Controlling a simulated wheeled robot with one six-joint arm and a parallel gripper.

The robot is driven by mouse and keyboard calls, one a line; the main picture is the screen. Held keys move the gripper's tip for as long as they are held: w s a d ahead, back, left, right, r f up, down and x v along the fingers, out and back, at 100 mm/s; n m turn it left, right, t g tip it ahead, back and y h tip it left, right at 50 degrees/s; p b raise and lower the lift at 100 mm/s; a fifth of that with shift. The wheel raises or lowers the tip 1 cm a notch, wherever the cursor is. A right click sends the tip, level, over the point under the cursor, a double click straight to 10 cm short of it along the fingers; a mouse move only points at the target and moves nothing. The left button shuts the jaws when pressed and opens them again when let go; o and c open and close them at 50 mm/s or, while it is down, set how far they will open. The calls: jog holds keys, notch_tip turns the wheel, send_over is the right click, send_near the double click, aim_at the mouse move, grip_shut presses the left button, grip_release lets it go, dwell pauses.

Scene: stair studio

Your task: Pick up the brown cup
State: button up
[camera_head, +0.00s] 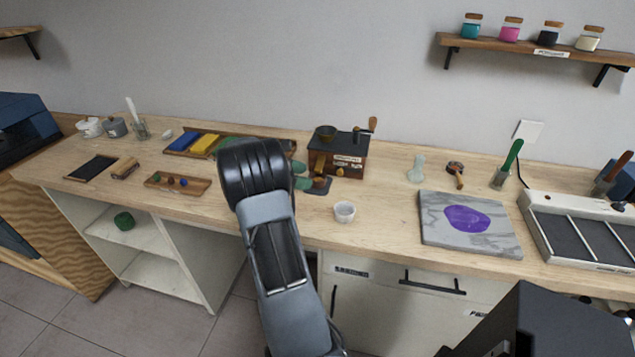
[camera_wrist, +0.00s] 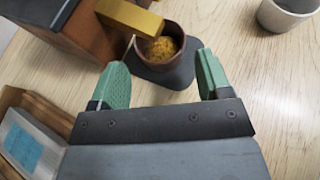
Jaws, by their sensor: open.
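The brown cup (camera_wrist: 172,31) holds golden-brown granules in the wrist view. It stands upright on a dark pad (camera_wrist: 165,75), partly covered by the golden spout (camera_wrist: 130,18) of a wooden box. In the head view the cup (camera_head: 319,181) is small beside the wooden box (camera_head: 345,160). My gripper (camera_wrist: 162,62) is open, its two green fingers apart, with the cup just ahead of and between the fingertips. Nothing is held. In the head view the gripper (camera_head: 303,175) is at the cup's left, mostly hidden behind my arm.
A white cup (camera_head: 344,211) stands to the right near the counter's front edge. The wooden box with a bowl and crank stands close behind the brown cup. A grey slab (camera_head: 430,236) with a purple patch lies farther right. Trays (camera_head: 178,184) lie left of my arm.

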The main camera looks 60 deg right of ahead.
aim_at(315, 177)
jog(key=x, duration=0.4)
jog(key=shift+s+d+f, duration=0.1)
jog(key=shift+s+d, duration=0.1)
jog(key=shift+s, duration=0.05)
jog(key=c, duration=0.6)
jog(key=shift+r+p, duration=0.2)
jog(key=shift+p, duration=0.2)
jog(key=shift+c, duration=0.2)
